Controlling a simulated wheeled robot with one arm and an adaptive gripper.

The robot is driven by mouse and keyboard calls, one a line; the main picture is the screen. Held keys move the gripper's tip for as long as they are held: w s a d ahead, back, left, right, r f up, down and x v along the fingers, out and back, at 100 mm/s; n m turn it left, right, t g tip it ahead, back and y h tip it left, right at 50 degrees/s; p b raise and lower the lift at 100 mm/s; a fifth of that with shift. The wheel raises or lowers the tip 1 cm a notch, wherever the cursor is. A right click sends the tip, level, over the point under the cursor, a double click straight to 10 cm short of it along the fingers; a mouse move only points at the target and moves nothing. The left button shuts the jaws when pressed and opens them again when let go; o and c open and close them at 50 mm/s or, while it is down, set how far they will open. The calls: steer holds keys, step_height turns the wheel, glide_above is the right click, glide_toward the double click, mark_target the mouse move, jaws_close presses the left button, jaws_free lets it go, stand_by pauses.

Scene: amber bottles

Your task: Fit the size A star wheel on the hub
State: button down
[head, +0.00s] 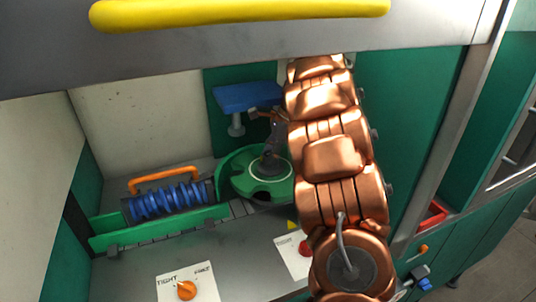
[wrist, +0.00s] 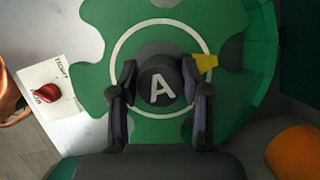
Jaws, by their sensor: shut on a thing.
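The size A star wheel (head: 250,186) is a green notched disc with a pale ring, lying roughly flat inside the curved green guide (head: 228,163). In the wrist view the star wheel (wrist: 118,22) fills the middle, with a dark round knob marked A (wrist: 160,88) at its centre. My gripper (wrist: 160,72) is shut on this knob, one finger on each side. In the head view my gripper (head: 271,155) reaches down onto the wheel from above. The hub is hidden under the wheel, so I cannot tell whether the wheel is seated or just above it.
A blue screw (head: 167,200) lies along the green rail to the left, with an orange handle (head: 163,179) behind it. A blue block (head: 246,96) stands behind the wheel. An orange knob (head: 187,290) and a red knob (head: 305,248) are in front. A yellow bar (head: 240,10) crosses above.

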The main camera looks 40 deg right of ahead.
steer(key=shift+f+b, duration=0.8)
steer(key=shift+f, duration=1.3)
steer(key=shift+a+p, duration=0.2)
steer(key=shift+p, duration=0.15)
steer(key=shift+f, duration=0.35)
steer(key=shift+c, duration=2.2)
jaws_free()
steer(key=v, duration=1.2)
steer(key=shift+f, duration=0.1)
